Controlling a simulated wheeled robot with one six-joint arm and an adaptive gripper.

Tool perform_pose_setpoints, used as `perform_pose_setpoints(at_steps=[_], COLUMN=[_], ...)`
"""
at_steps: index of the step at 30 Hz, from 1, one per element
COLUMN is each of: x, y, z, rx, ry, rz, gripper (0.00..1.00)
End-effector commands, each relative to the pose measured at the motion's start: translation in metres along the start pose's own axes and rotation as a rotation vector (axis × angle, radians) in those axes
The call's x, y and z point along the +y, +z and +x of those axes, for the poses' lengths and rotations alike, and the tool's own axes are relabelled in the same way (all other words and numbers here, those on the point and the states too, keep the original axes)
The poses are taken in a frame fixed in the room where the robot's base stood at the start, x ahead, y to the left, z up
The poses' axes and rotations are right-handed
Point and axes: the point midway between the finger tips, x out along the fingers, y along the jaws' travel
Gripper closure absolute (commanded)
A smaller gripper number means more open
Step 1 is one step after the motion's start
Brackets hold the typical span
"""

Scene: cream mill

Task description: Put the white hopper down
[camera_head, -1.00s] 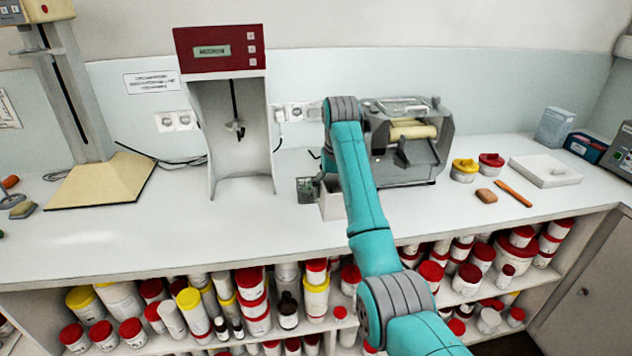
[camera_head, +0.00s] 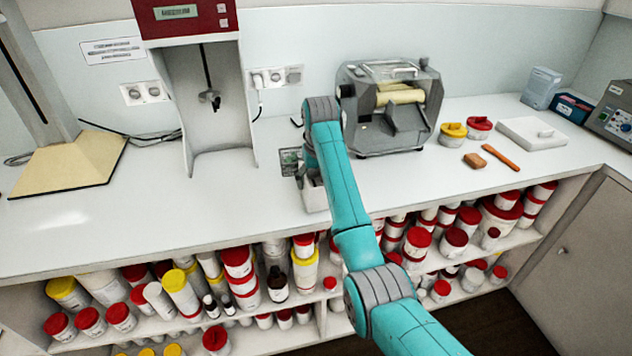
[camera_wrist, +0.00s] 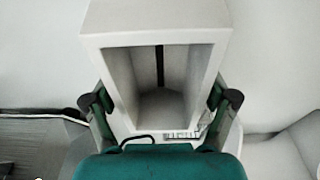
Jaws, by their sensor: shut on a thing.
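The white hopper (camera_wrist: 108,70) is a pale open-ended box that fills the middle of the wrist view. I look into its hollow inside. My gripper (camera_wrist: 162,100) is shut on it, one dark finger against each outer side. In the head view the hopper (camera_head: 315,197) shows only as a small white part beside my teal arm, over the front part of the bench. My arm hides the rest of it and most of the gripper. I cannot tell whether its underside touches the bench.
The white bench (camera_head: 240,205) is clear to the left of the hopper. A grey roller mill (camera_head: 390,115) stands behind to the right. A red-topped instrument (camera_head: 185,20) stands at the back left. Yellow and red-lidded tubs (camera_head: 453,133) are right. Shelves of jars lie below the bench edge.

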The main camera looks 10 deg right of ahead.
Motion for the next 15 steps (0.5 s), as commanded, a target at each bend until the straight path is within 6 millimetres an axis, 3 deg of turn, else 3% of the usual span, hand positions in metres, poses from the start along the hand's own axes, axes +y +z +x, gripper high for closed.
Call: perform_pose_setpoints(at_steps=[3,12,13,15], x=[-0.0002,-0.0002,-0.0002,-0.0002], y=[0.0038,0.0039,0.004,0.0039], z=[0.0099,0.0116,0.0122,0.0119], rx=[0.0,0.0,0.0,0.0], ry=[0.0,0.0,0.0,0.0], rz=[0.0,0.0,0.0,0.0], gripper=[0.63,0.63,0.13,0.0])
